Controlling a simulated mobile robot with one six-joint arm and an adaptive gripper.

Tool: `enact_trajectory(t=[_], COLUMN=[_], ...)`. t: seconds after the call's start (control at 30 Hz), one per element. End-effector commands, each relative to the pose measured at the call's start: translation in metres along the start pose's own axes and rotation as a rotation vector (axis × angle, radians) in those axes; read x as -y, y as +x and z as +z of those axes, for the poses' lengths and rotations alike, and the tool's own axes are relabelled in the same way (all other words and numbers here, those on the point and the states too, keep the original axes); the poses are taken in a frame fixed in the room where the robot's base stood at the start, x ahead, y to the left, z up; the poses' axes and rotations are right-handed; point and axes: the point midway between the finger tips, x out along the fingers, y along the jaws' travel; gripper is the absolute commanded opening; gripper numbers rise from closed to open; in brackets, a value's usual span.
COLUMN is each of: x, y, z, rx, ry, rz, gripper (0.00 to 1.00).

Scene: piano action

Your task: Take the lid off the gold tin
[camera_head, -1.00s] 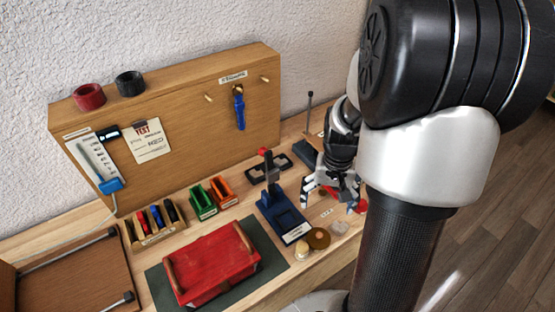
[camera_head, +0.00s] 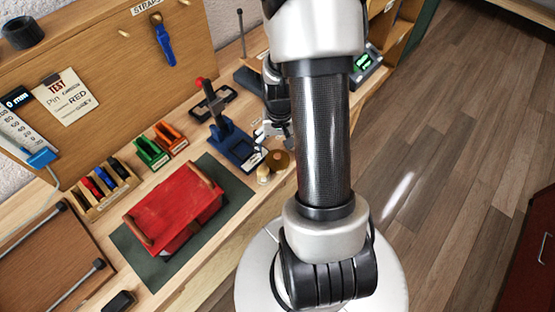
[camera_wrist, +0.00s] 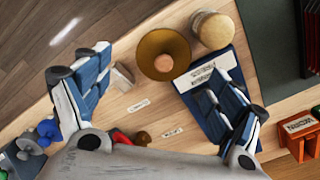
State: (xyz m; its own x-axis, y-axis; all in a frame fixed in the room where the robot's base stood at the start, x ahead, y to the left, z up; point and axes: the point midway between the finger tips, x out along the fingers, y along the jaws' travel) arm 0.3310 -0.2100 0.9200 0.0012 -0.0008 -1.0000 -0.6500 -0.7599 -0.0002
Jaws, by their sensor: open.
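A round gold-brown piece with a paler knob at its centre, which looks like the gold tin with its lid on (camera_wrist: 163,53), stands on the wooden bench in the wrist view. It also shows in the head view (camera_head: 279,160), beside the blue press. My gripper (camera_wrist: 152,76) is open and empty. Its two blue-and-white fingers are spread wide, one on each side of the view, with the tin beyond the gap between them and apart from both. In the head view my gripper (camera_head: 274,132) is partly hidden by my arm. The tin's side walls are mostly hidden.
A pale wooden-topped round pot (camera_wrist: 212,30) stands close beside the tin. The blue press base (camera_wrist: 218,75) lies by the right finger. A small pale block (camera_wrist: 121,77) is near the left finger. A red box (camera_head: 172,208) sits on a green mat (camera_head: 237,189). The bench edge is near.

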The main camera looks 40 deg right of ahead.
Motion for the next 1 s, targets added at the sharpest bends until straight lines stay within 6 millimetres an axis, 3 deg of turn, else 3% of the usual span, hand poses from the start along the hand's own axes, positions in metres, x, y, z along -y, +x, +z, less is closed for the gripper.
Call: enact_trajectory(t=[0.27, 0.53, 1.0], x=[0.005, 0.005, 0.005], y=[0.043, 0.044, 0.044], z=[0.001, 0.0, 0.0], rx=[0.004, 0.0, 0.001], ry=[-0.001, -0.001, -0.001], rz=[0.0, 0.0, 0.0], gripper=[0.86, 0.85, 0.54])
